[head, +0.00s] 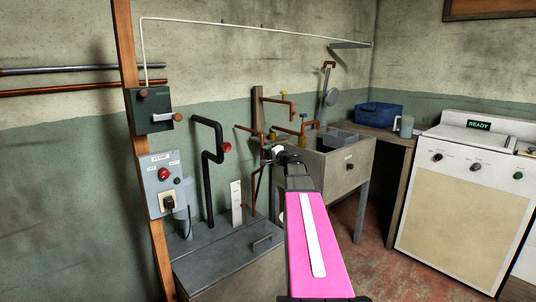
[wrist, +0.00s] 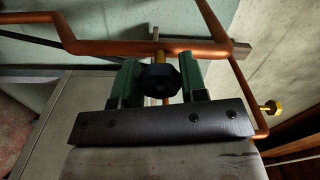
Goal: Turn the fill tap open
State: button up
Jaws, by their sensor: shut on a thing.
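My gripper (wrist: 160,95) has its two green fingers on either side of a dark, faceted tap knob (wrist: 160,80) and is shut on it. The knob sits on a brass stem below a horizontal copper pipe (wrist: 130,47). No label shows on this tap, so I cannot read whether it is the fill tap. In the head view my gripper (head: 280,155) is at the copper pipes left of the sink; my wrist hides most of the knob there. A yellow tap handle (wrist: 270,107) stands apart to the right in the wrist view.
A grey stone sink (head: 335,165) stands just right of my gripper. A grey lidded tank (head: 225,252) is at lower left, below a pump switch box (head: 162,182) and a black pipe (head: 207,170). A white READY machine (head: 450,200) stands right. Red floor (head: 380,240) is clear between.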

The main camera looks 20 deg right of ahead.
dwell(0.4)
jog(key=o, duration=0.9)
jog(key=shift+s, duration=0.1)
jog(key=v, duration=1)
jog(key=shift+s+d, duration=0.15)
jog(key=shift+s, duration=0.2)
